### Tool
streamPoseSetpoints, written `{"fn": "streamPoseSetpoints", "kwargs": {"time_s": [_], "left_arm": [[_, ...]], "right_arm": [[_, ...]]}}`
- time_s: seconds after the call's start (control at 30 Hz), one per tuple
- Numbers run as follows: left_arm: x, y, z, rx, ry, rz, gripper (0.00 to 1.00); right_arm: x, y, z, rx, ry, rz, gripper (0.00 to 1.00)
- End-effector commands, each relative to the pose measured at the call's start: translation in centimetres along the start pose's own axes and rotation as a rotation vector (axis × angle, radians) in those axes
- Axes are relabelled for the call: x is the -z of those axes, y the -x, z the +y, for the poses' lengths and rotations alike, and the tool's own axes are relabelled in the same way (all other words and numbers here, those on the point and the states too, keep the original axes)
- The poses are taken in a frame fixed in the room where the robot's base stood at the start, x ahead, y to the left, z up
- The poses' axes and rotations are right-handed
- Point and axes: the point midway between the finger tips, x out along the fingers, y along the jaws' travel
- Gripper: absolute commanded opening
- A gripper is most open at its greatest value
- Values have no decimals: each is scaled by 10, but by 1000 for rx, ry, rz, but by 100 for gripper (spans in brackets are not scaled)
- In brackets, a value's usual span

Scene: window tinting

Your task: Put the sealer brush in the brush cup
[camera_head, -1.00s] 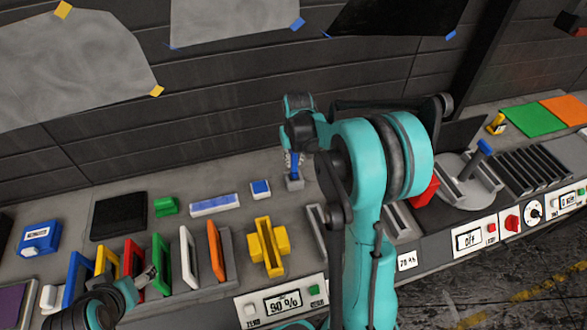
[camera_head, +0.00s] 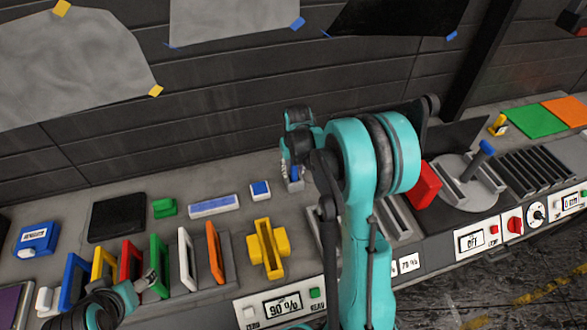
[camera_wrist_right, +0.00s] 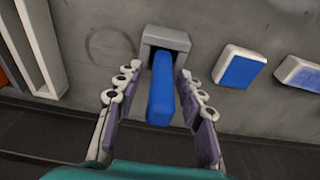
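A blue handle (camera_wrist_right: 160,95), which looks like the sealer brush, stands in a small grey square holder (camera_wrist_right: 178,38), likely the brush cup. Its lower end is hidden inside. In the head view the handle (camera_head: 294,172) and holder (camera_head: 294,186) are at the back of the bench. My right gripper (camera_wrist_right: 160,73) is open, with one finger on each side of the handle and visible gaps. In the head view the right gripper (camera_head: 292,165) is small and partly hides the handle. My left gripper (camera_head: 147,281) is low at the left, near the green frame; its opening is unclear.
A blue-and-white block (camera_head: 260,190) and a long blue-and-white bar (camera_head: 214,205) lie left of the holder. A yellow cross-shaped piece (camera_head: 267,250) and a rack of coloured frames (camera_head: 216,255) stand in front. A faint ring (camera_wrist_right: 110,45) marks the bench.

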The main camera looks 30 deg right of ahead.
Motion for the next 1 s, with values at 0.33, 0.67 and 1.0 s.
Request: {"fn": "streamPoseSetpoints", "kwargs": {"time_s": [0.33, 0.67, 1.0], "left_arm": [[6, 8, 0, 0, 0, 0, 72], [15, 21, 0, 0, 0, 0, 72], [17, 24, 0, 0, 0, 0, 72]], "right_arm": [[1, 27, 0, 0, 0, 0, 39], [0, 99, 0, 0, 0, 0, 39], [-10, 136, -10, 1, 14, 24, 39]]}}
